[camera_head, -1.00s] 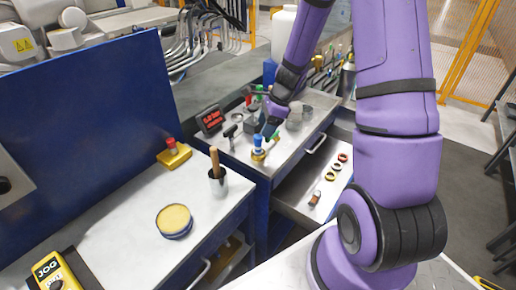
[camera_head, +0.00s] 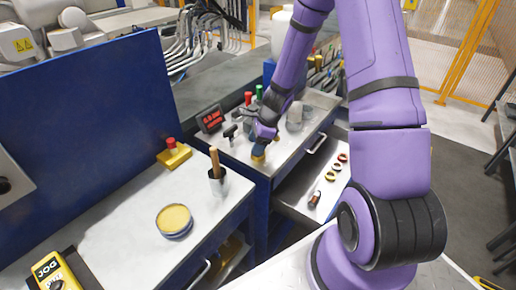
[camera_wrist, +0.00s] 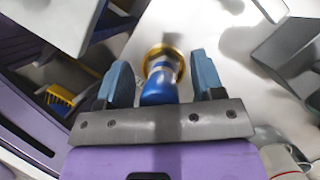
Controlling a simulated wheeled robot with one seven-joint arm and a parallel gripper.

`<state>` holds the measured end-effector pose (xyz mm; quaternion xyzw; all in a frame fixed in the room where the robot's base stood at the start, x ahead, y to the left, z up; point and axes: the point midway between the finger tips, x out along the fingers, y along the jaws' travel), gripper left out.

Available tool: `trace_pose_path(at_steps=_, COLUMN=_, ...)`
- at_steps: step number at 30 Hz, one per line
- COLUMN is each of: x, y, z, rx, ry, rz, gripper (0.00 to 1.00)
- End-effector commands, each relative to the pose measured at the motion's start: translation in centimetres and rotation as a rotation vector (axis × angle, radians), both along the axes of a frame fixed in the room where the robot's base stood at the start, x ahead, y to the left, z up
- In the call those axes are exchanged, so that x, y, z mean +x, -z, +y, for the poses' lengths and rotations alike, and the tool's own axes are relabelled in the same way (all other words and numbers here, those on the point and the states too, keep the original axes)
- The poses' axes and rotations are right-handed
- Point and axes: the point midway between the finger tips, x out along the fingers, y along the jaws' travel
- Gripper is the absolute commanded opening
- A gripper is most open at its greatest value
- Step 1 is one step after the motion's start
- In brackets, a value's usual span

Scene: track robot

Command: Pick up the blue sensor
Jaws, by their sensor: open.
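The blue sensor (camera_wrist: 160,84) has a blue body and a gold, ring-shaped base. In the wrist view it stands between the two blue-grey fingers of my gripper (camera_wrist: 163,82), with a visible gap on each side. My gripper is open around it. In the head view my gripper (camera_head: 259,146) is low over the far workbench, and the gold base of the sensor shows just under it. The blue body is mostly hidden there by the gripper.
A red-display box (camera_head: 211,119) and bottles with green and red caps stand near the gripper. A grey cup (camera_head: 294,117) is to its right. An open drawer (camera_head: 300,187) holds several small rings. The near bench has a brush cup (camera_head: 217,182) and a yellow-topped tin (camera_head: 174,220).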

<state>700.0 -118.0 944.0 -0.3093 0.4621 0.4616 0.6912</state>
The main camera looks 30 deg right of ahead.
Motion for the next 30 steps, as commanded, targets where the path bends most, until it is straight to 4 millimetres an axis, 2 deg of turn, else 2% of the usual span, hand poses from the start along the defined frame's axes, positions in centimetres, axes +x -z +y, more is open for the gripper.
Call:
trace_pose_path(at_steps=2, x=0.0, y=0.0, z=0.0, rx=0.0, ry=0.0, rz=0.0, gripper=0.62)
trace_pose_path(at_steps=3, x=0.0, y=0.0, z=0.0, rx=0.0, ry=0.0, rz=0.0, gripper=0.57)
trace_pose_path(at_steps=10, x=0.0, y=0.0, z=0.0, rx=0.0, ry=0.0, rz=0.0, gripper=0.05)
trace_pose_path(at_steps=22, x=0.0, y=-0.5, z=0.0, rx=-0.001, ry=-0.001, rz=-0.001, gripper=0.05)
trace_pose_path(at_steps=30, x=0.0, y=-2.9, z=0.0, rx=-0.002, ry=-0.002, rz=-0.002, gripper=0.05)
